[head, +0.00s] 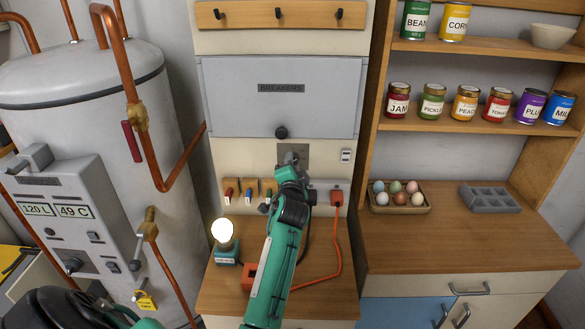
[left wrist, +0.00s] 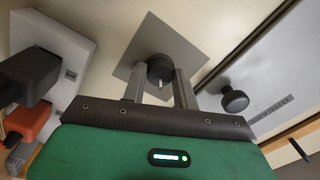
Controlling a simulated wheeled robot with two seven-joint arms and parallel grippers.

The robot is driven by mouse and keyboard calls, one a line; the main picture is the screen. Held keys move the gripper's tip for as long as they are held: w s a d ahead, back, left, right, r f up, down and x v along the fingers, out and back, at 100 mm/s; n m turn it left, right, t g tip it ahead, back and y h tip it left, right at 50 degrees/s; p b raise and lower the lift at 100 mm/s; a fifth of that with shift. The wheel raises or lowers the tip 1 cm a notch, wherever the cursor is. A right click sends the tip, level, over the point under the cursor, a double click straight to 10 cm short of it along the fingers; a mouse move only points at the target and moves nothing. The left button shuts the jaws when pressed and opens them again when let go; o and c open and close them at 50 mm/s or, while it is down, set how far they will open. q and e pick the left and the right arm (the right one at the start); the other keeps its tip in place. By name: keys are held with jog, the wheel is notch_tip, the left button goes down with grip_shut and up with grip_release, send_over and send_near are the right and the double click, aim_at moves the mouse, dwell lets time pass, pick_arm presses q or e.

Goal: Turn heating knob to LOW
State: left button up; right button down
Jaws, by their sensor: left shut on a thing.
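A round black knob (left wrist: 160,69) sits on a square grey plate (left wrist: 150,38) on the wall panel in the left wrist view. In the head view the same plate (head: 302,150) is below the breaker box, with my gripper over its knob. My left gripper (head: 291,160) is shut on this knob, one finger on each side, as the left wrist view (left wrist: 161,80) shows. No LOW mark is readable. Another dark knob (head: 72,264) is on the boiler's grey control box (head: 75,205), under its displays. Which knob is the heating one, I cannot tell. My right gripper is out of view.
The breaker box (head: 285,88) with its own black knob (head: 281,131) is just above my gripper. A lit bulb (head: 222,231), an orange plug (head: 336,197) and its cord are near my arm. An egg tray (head: 400,203) stands on the right counter.

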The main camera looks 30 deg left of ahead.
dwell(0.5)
pick_arm(q)
jog(key=o, duration=1)
jog(key=shift+c, duration=0.2)
